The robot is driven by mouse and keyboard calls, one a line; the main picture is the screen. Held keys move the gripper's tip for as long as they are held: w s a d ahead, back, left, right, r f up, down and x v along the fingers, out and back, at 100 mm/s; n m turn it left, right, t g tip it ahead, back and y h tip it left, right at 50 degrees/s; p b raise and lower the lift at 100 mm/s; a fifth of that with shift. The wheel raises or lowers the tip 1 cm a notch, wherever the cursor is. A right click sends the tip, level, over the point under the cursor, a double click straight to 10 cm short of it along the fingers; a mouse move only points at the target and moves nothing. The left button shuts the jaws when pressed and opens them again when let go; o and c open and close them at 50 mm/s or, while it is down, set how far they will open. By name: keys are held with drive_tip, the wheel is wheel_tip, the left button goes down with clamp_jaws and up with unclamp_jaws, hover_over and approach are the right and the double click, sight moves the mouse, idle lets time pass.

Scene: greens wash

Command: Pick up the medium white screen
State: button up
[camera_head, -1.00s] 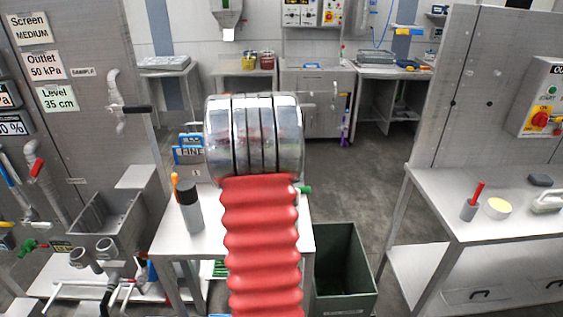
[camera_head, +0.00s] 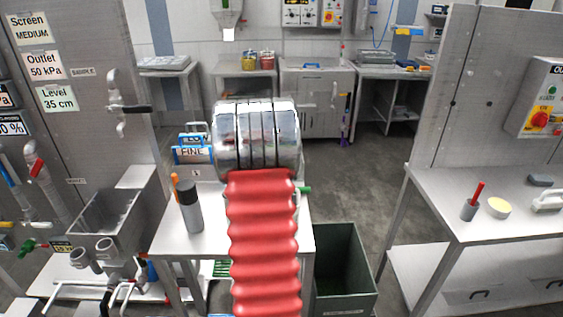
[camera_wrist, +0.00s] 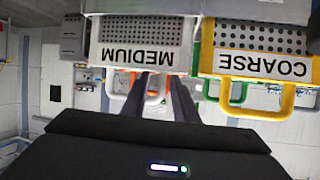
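In the wrist view the medium white screen (camera_wrist: 140,32) is upper centre, a perforated plate in a white frame with an upside-down MEDIUM label. Its white handle (camera_wrist: 118,84) is at the label's edge, near my fingertips. My gripper (camera_wrist: 160,76) has two dark fingers with a gap between them. It looks open, pointing at the medium screen. The fingers overlap the handle area in the picture; I cannot tell whether they touch it. In the head view my arm hides the gripper and the medium screen.
A yellow COARSE screen (camera_wrist: 258,65) stands close beside the medium one in the wrist view. A blue FINE screen (camera_head: 193,156) shows left of my arm. A grey-and-black cylinder (camera_head: 190,208) stands on the table (camera_head: 208,242). A green bin (camera_head: 345,272) is right of the table.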

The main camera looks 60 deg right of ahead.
clamp_jaws()
drive_tip(key=shift+r, duration=0.1)
idle(1.1)
